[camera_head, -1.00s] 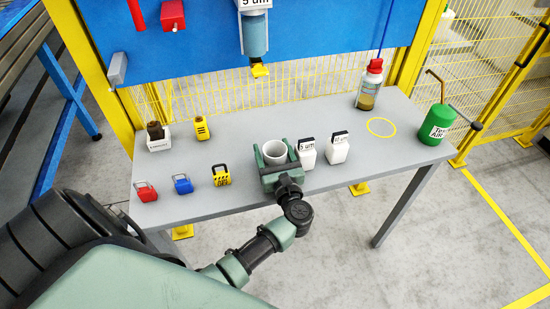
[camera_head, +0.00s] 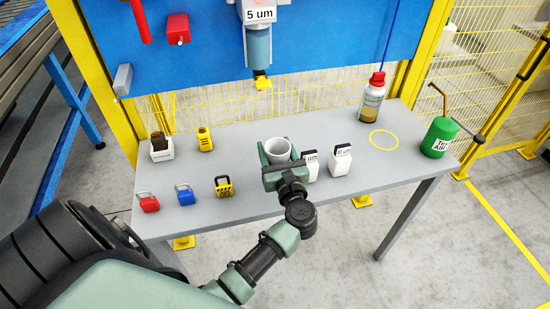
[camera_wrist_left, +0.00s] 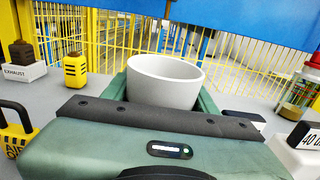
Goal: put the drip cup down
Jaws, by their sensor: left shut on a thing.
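The drip cup (camera_head: 278,150) is a white, open-topped cup, upright between the fingers of my left gripper (camera_head: 279,160). My left gripper is shut on it from the front side of the table (camera_head: 240,199). In the left wrist view the drip cup (camera_wrist_left: 166,80) stands upright just beyond the gripper's palm, with green fingers on both sides. Its bottom is hidden by the gripper, so I cannot tell whether it touches the table. My right gripper is not in view.
Two white labelled containers (camera_head: 340,160) stand close right of the gripper. Red (camera_head: 148,202), blue (camera_head: 185,195) and yellow (camera_head: 223,187) padlocks lie to the left. A bottle (camera_head: 372,98), a bare yellow ring (camera_head: 384,140) and a green can (camera_head: 439,138) are at the right. A filter unit (camera_head: 257,45) hangs above.

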